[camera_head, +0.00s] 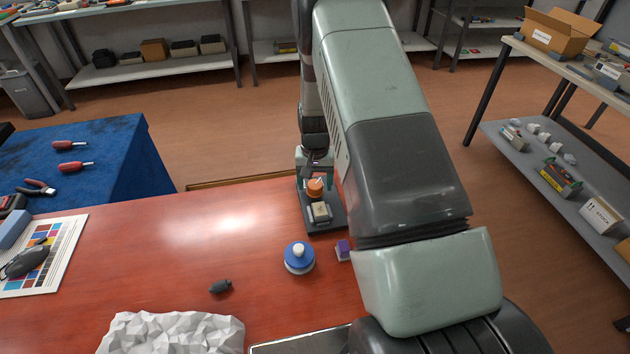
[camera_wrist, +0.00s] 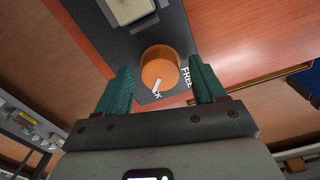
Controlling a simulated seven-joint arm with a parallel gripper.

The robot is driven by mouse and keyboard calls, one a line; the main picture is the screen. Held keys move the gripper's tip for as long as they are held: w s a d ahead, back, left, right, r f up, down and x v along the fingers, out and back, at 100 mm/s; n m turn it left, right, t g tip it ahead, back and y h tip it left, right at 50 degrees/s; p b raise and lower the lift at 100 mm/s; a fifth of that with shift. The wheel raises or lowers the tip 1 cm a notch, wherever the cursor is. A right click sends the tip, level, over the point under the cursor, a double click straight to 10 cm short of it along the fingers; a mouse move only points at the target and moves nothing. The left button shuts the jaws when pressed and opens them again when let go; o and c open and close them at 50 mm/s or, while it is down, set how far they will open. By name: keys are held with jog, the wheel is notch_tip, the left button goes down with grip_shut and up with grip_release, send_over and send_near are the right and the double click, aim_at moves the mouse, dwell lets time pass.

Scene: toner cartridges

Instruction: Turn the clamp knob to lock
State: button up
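The orange clamp knob (camera_head: 315,187) stands on a dark base plate (camera_head: 325,226) at the far edge of the red table. In the wrist view the knob (camera_wrist: 160,66) has a white pointer mark toward the bottom of the picture, close to a partly hidden label ending in "K". Another label, seemingly "FREE", is to its right, partly behind a finger. My gripper (camera_wrist: 163,72) is open, its green fingers on either side of the knob with visible gaps. A pale block (camera_head: 320,211) sits on the plate beside the knob.
A blue round item with a white top (camera_head: 299,257), a purple block (camera_head: 343,249) and a small dark object (camera_head: 220,286) are on the table near the plate. Crumpled white material (camera_head: 172,333) lies at the front. The table's left middle is clear.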

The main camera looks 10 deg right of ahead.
notch_tip(320, 180, up, 11)
dwell(0.7)
jog(key=shift+f, duration=0.1)
notch_tip(320, 180, up, 11)
jog(key=t, duration=0.1)
send_over(315, 185)
jog(key=s, duration=0.3)
jog(key=s+a+r+n+t, duration=0.1)
jog(key=s+a+r+t, duration=0.1)
jog(key=s+r, duration=0.7)
jog(key=s+r+n+t, duration=0.1)
jog(key=s+r, duration=0.4)
jog(key=s, duration=0.4)
jog(key=s+r+n+t, duration=0.1)
jog(key=s+r, duration=0.4)
jog(key=s, duration=0.5)
jog(key=shift+s+t, duration=0.25)
jog(key=shift+t, duration=0.05)
